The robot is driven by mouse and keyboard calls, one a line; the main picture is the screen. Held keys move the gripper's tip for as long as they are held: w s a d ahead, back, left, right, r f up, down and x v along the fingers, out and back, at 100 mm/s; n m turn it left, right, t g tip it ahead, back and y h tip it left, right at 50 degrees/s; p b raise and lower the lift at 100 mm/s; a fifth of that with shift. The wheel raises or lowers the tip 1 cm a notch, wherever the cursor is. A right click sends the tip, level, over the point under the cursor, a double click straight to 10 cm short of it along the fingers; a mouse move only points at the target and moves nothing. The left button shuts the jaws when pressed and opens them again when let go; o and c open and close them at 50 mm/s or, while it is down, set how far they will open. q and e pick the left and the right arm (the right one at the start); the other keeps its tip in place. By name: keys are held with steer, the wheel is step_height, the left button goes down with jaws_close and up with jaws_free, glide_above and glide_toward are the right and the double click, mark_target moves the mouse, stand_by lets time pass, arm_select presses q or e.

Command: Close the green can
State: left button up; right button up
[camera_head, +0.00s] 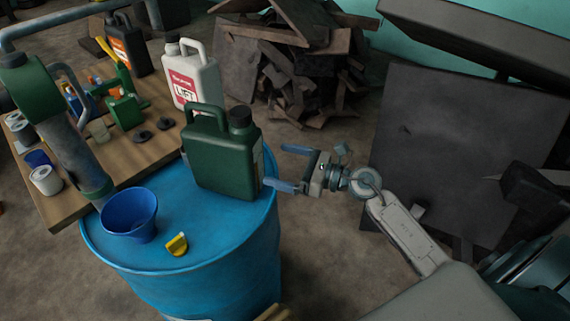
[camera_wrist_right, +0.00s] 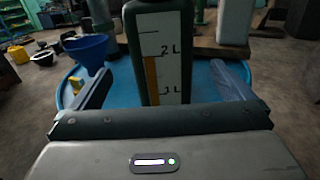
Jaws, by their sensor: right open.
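The green can (camera_head: 222,155) stands upright on top of the blue drum (camera_head: 135,262), near its right rim. It has a handle and a dark round piece (camera_head: 240,117) on its neck; I cannot tell whether this is a fitted cap. In the right wrist view, the can's side with a scale strip (camera_wrist_right: 163,60) faces me. My right gripper (camera_head: 274,165) is open and empty, just right of the can, with its fingers pointing at the can's side. In the wrist view the can stands ahead between the fingers. My left gripper is not in view.
A blue funnel (camera_head: 129,217) and a small yellow piece (camera_head: 177,245) are on the drum. A green-grey pipe (camera_head: 70,150) rises at left. Behind, a wooden table (camera_head: 120,160) holds a white can (camera_head: 194,76) and clutter. A scrap pile (camera_head: 300,75) and dark panels (camera_head: 465,150) stand beyond.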

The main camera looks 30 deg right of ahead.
stand_by(0.3)
steer(key=w+d+f+m+t+h, duration=0.15)
steer(key=d+f+m+h, duration=0.3)
steer(key=f+m, duration=0.55)
steer(key=d+f+m+t+h, duration=0.25)
steer(key=d+f+m, duration=0.25)
steer(key=f+m, duration=0.5)
steer(key=s+d+f+m+g+h, duration=0.2)
steer(key=s+f+m, duration=0.15)
steer(key=f, duration=0.55)
steer(key=s+d+f+m+g+h, duration=0.1)
steer(key=s+d+f+m+h, duration=0.15)
steer(key=f+m, duration=0.45)
steer(key=s+a+f+m+g+h, duration=0.15)
steer(key=s+f+m+g, duration=0.35)
steer(key=s+f, duration=0.85)
steer(key=s+a+f+m+g+h, duration=0.15)
steer(key=s+f+m+g, duration=0.3)
steer(key=s+f, duration=0.95)
steer(key=s+a+f+m+g, duration=0.1)
steer(key=s+a+m, duration=0.1)
steer(key=s, duration=0.5)
steer(key=s+a+f+m+g, duration=0.2)
steer(key=s, duration=0.5)
steer(key=shift+s+m+y, duration=0.3)
steer(key=shift+m+y, duration=0.1)
steer(key=shift+y, duration=0.05)
